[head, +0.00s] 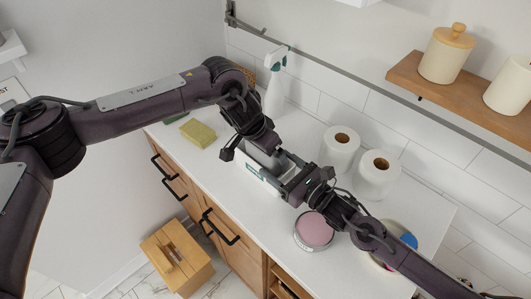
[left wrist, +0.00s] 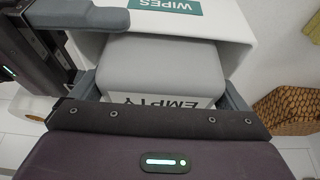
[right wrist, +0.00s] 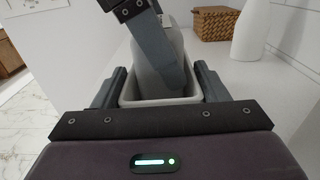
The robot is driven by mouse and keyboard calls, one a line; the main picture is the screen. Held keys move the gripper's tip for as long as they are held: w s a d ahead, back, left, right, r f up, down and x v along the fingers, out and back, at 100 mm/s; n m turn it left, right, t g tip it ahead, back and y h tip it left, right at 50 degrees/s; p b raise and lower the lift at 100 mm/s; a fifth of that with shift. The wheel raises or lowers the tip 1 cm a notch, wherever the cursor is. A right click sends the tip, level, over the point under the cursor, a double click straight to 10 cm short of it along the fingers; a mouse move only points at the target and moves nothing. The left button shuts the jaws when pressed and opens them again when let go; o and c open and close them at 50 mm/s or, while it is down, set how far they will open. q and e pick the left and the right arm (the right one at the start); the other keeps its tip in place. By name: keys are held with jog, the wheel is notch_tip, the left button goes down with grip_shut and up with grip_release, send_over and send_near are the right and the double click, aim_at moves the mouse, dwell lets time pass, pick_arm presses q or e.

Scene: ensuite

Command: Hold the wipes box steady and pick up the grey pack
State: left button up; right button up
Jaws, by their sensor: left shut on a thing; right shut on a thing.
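The wipes box (head: 264,178) is white with a teal label and stands on the counter in the head view. Its "WIPES" label shows in the left wrist view (left wrist: 163,18), and its pale rim in the right wrist view (right wrist: 160,101). The grey pack (left wrist: 158,68), marked "EMPTY", is in the box opening; its upper part rises above the rim in the right wrist view (right wrist: 152,60). My left gripper (head: 254,152) reaches down from above, fingers on both sides of the pack. My right gripper (head: 288,178) is shut on the box from its right end. The pack's lower part is hidden.
Two white paper rolls (head: 341,147) (head: 378,175) stand right of the box. A pink-topped round tin (head: 314,230) is near the front. A yellow-green sponge (head: 198,133), a white spray bottle (head: 274,88) and a wicker basket (right wrist: 215,23) are on the counter's left part.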

pick_arm(q)
notch_tip(320, 180, up, 8)
jog(key=shift+r, duration=0.1)
pick_arm(e)
jog(key=o, duration=1.1)
jog(key=shift+o, duration=0.2)
jog(key=shift+s, duration=0.1)
jog(key=v, duration=1.1)
jog(key=shift+s+d, duration=0.25)
jog(key=shift+d, duration=0.05)
